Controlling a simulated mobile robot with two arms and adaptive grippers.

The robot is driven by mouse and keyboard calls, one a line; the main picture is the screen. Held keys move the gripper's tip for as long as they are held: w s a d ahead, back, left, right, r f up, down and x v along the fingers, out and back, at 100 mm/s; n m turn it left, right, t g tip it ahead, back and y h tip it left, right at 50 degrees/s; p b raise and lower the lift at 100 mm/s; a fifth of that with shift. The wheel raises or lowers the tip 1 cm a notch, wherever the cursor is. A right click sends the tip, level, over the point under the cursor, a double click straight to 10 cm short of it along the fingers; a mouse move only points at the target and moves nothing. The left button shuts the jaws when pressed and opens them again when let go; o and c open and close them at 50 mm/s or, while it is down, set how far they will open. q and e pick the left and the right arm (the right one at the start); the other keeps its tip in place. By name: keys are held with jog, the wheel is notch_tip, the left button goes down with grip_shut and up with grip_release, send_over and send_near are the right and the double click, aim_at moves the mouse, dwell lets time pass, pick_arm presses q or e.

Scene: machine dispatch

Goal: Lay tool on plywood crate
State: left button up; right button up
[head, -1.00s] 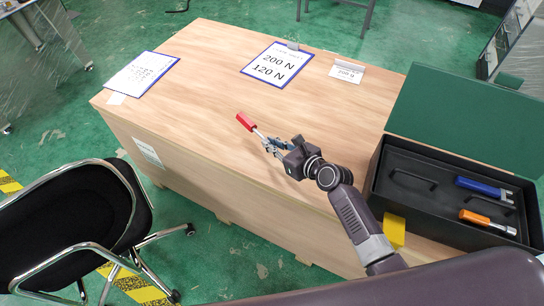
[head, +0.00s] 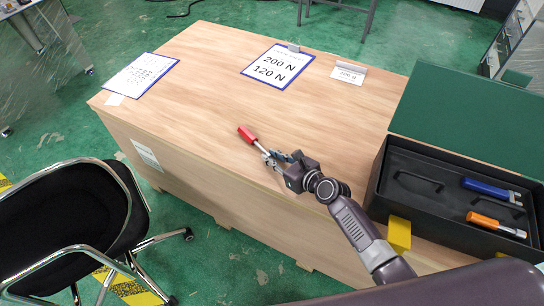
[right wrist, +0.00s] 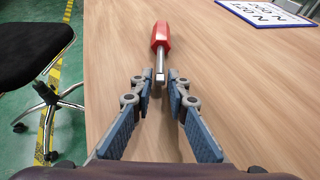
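The tool has a red handle (head: 247,134) and a thin metal shaft. It is over the light plywood crate (head: 200,75), near its front edge, and appears to lie on the top. My right gripper (head: 271,157) is low over the crate at the shaft end. In the right wrist view the red handle (right wrist: 168,36) points away from me, and the shaft end lies between the fingertips of the gripper (right wrist: 160,78). A narrow gap shows on each side of the shaft, so the fingers look open around it. My left gripper is out of view.
A black case (head: 376,192) with a green lid stands at the crate's right end, holding a blue-handled tool (head: 490,189) and an orange-handled tool (head: 496,224). Clipboards (head: 278,66) (head: 141,74) and a small card (head: 348,75) lie farther back. A black chair (head: 70,215) stands front left.

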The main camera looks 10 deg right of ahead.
jog(key=shift+o, duration=1.1)
jog(key=shift+r, duration=0.1)
jog(key=shift+r, duration=0.15)
jog(key=p+v, duration=0.2)
jog(key=v, duration=1)
